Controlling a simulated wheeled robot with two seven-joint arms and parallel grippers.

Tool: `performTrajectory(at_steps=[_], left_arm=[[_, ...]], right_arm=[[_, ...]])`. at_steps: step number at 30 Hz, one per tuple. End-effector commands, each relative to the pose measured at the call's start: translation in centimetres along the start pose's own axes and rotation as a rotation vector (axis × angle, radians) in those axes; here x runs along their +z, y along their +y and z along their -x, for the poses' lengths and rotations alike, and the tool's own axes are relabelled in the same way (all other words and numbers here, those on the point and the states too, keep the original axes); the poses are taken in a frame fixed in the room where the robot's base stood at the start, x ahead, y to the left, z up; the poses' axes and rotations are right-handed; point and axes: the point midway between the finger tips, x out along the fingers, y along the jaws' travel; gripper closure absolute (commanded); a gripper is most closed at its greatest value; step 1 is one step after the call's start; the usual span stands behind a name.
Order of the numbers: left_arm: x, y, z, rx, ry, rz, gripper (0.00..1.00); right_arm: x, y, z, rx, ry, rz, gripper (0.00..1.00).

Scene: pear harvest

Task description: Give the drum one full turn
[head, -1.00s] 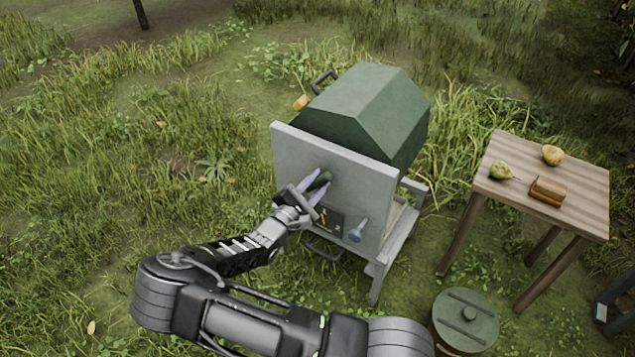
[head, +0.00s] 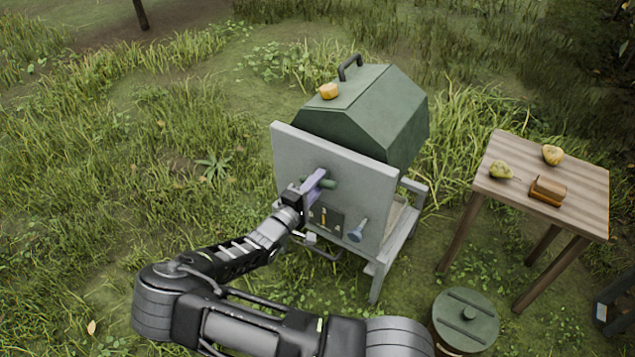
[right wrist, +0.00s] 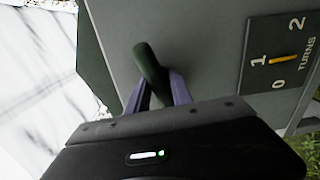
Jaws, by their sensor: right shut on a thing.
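The green faceted drum (head: 375,115) sits in a grey stand behind a flat grey panel (head: 345,165). A dark bar handle (head: 350,67) and an orange knob (head: 329,91) are on the drum's upper side. My right gripper (head: 314,181) is at the panel's front, shut on a dark green crank grip (right wrist: 150,65). The purple fingers are either side of the grip in the right wrist view. The turn counter (right wrist: 262,82) is marked 0, 1, 2, and its yellow pointer (right wrist: 284,60) points at about 1. My left gripper is not in view.
A blue-grey pin or lever (head: 358,231) sticks out low on the panel. A wooden table (head: 585,180) at the right holds two pears (head: 501,169) (head: 552,155) and a brown block (head: 547,190). A lidded barrel (head: 465,318) stands at the front right. Grass at the left is free.

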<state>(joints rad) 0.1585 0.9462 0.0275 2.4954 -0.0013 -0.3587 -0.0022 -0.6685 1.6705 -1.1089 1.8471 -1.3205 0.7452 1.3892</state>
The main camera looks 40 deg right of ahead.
Motion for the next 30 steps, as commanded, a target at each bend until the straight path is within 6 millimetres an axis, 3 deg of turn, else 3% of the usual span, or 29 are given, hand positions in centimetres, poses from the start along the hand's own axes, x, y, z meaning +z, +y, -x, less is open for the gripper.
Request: performTrajectory(at_steps=[6,21,22,30], left_arm=[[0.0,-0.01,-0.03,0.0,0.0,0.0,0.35],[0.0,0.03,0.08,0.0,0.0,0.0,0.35],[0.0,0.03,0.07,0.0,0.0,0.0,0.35],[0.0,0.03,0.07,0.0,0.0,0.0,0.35]], right_arm=[[-0.04,0.07,0.01,0.002,0.001,-0.217,1.0],[-0.03,0.06,0.0,0.001,0.0,-0.274,1.0],[-0.02,0.06,0.0,0.001,0.0,-0.274,0.72],[-0.01,0.04,0.0,0.001,0.0,-0.273,0.5]])
